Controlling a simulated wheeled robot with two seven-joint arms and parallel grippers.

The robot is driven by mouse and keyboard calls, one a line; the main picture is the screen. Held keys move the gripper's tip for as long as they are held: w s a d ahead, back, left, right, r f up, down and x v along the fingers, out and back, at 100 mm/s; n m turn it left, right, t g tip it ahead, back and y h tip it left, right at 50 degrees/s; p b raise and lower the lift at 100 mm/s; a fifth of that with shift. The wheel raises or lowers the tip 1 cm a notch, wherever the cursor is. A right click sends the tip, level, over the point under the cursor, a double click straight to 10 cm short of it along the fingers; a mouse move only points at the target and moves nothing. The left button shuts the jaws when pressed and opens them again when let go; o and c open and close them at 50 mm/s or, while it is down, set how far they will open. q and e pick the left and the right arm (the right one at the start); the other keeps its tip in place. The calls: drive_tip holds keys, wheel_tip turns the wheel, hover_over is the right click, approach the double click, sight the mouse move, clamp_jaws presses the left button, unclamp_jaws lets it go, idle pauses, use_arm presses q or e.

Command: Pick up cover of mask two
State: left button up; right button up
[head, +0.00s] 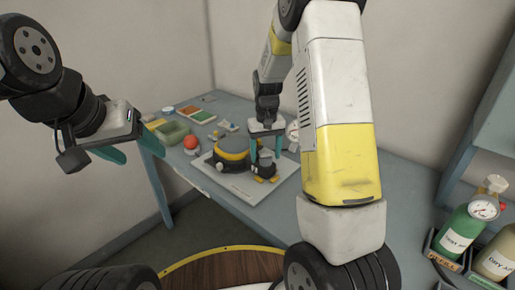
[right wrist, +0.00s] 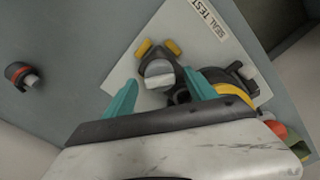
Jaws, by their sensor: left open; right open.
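A small dark mask (head: 265,169) with yellow side pieces lies on the white board (head: 238,190). In the right wrist view, this mask (right wrist: 172,49) has a round grey cover (right wrist: 158,70) on its front. A larger black mask (head: 231,157) with a yellow band sits beside it; it is partly hidden in the right wrist view (right wrist: 237,93). I cannot tell which is mask two. My right gripper (head: 265,149) is open above the small mask, its teal fingers (right wrist: 163,88) either side of the grey cover, with no visible grip. My left gripper (head: 132,152) is open and empty, left of the table.
The board is marked "SEAL TEST" (right wrist: 208,19). A red ball-like object (head: 190,142), a green tray (head: 172,133) and several small items lie at the table's far left. Gas bottles (head: 458,232) with a gauge stand at the right. A dark, orange-ringed object (right wrist: 19,74) lies apart.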

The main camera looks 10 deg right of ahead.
drive_tip(key=c, duration=1.3)
